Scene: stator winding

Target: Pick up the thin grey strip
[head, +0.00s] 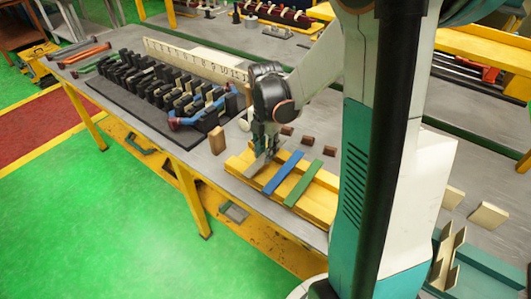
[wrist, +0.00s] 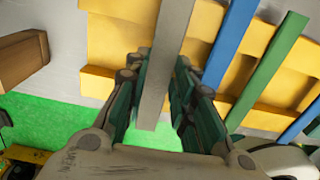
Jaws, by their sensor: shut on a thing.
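The thin grey strip (wrist: 165,60) runs up the middle of the wrist view, between the two fingers of my gripper (wrist: 160,100). The fingers are shut on it. In the head view my gripper (head: 263,145) points down at the left end of the yellow rack (head: 318,205). A piece of the grey strip (head: 256,167) shows below the fingers there. I cannot tell whether the strip touches the rack or is just above it.
A blue strip (head: 283,173) and a green strip (head: 304,184) lie across the rack to the right. A tan block (head: 217,140) stands to the left, near the black slotted fixture (head: 165,90). Small brown blocks (head: 287,130) lie behind the rack.

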